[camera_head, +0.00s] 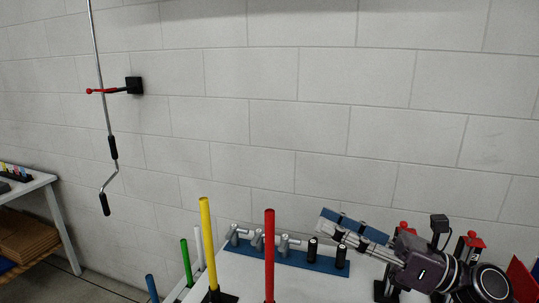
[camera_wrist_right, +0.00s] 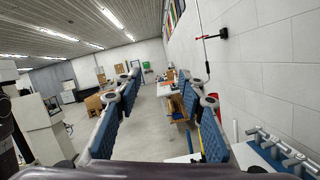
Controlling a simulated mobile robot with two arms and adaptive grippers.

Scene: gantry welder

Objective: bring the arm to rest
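My right gripper (camera_head: 340,228) is at the lower right of the head view, above the bench and pointing left. In the right wrist view its two blue-padded fingers (camera_wrist_right: 158,82) stand well apart, with nothing between them but the distant room. My left gripper is in neither view.
A white bench (camera_head: 228,275) carries a yellow rod (camera_head: 208,245), a red rod (camera_head: 269,255) and a blue rack (camera_head: 270,260) with grey fittings and black cylinders. Red-topped clamps (camera_head: 473,240) are beside my right arm. A crank (camera_head: 111,150) hangs by the block wall. Open floor shows in the wrist view.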

